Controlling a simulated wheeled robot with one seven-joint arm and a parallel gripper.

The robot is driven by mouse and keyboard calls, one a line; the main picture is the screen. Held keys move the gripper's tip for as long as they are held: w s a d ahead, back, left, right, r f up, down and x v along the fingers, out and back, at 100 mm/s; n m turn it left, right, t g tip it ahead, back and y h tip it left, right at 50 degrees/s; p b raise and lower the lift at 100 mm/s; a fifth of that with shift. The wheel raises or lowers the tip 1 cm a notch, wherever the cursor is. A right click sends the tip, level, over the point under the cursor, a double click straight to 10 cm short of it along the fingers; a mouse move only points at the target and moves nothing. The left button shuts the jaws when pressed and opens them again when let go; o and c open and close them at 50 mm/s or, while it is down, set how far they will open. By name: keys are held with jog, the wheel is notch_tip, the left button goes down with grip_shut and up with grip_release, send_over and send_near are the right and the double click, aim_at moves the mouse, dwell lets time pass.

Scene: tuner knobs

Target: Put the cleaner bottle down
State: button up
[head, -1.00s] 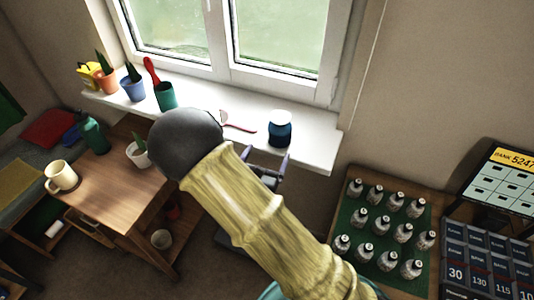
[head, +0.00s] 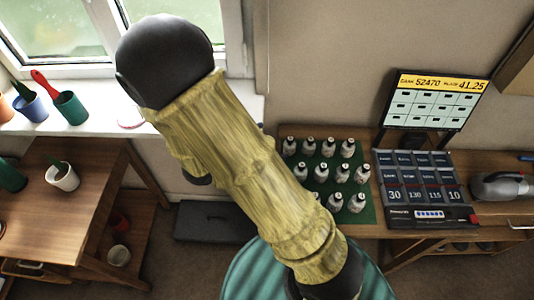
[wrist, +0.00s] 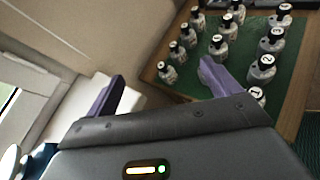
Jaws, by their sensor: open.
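My gripper (wrist: 162,84) shows in the wrist view as two purple fingers spread wide apart, with nothing held between them. In the head view my own arm hides it. No bottle is clearly marked as the cleaner bottle. A dark blue object (wrist: 40,160) with a white part beside it shows at the lower left edge of the wrist view, partly cut off. It may be the blue, white-topped container seen earlier on the windowsill; my arm covers that spot in the head view now.
Several small numbered bottles with dark caps stand on a green mat (head: 367,213), close beyond my right finger in the wrist view. A display (head: 433,100) and a dark keypad panel (head: 420,180) stand to their right. The white windowsill (head: 97,118) holds pots.

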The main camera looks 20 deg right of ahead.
jog(key=s+d+f+m+g+y, duration=0.1)
jog(key=s+d+m+g+y, duration=0.1)
jog(key=s+m+g+y, duration=0.6)
jog(key=a+r+m+t+y, duration=0.1)
jog(key=m+t, duration=0.1)
jog(key=m, duration=0.1)
jog(key=w+a+r+m+t+y, duration=0.1)
jog(key=r+m+y, duration=0.1)
jog(key=m, duration=0.2)
jog(key=a+r+m+t+y, duration=0.1)
jog(key=m+t, duration=0.1)
jog(key=m, duration=0.2)
jog(key=shift+w+a+r+t, duration=0.2)
jog(key=shift+w+a+t, duration=0.1)
jog(key=shift+a, duration=0.05)
